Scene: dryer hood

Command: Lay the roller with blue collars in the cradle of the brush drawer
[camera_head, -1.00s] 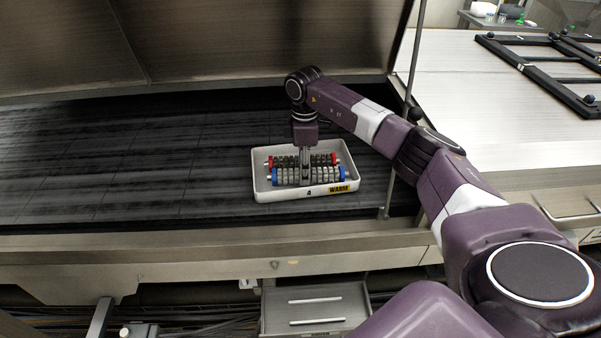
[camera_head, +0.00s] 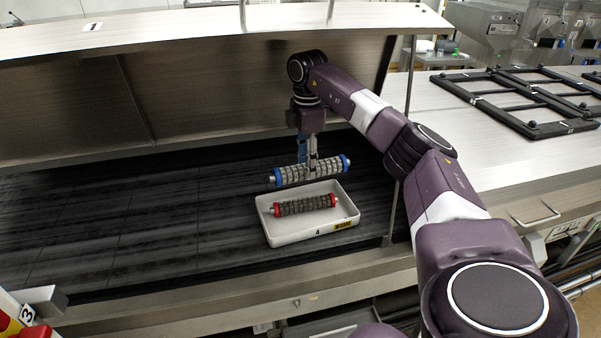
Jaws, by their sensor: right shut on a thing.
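My right gripper (camera_head: 308,160) is shut on the roller with blue collars (camera_head: 294,175) around its middle. It holds this grey brush roller roughly level in the air, above the back part of a white tray (camera_head: 284,237). A second roller, with red collars (camera_head: 304,206), lies in the tray. The tray stands on the dark belt and bears a yellow label. The brush drawer and its cradle cannot be made out in this view. My left gripper is not in view.
A slanted steel hood (camera_head: 230,85) rises behind the belt (camera_head: 150,220), close to my right gripper. A thin upright post (camera_head: 399,150) stands right of the tray. Black frames (camera_head: 520,100) lie on the steel top at right. The belt left of the tray is clear.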

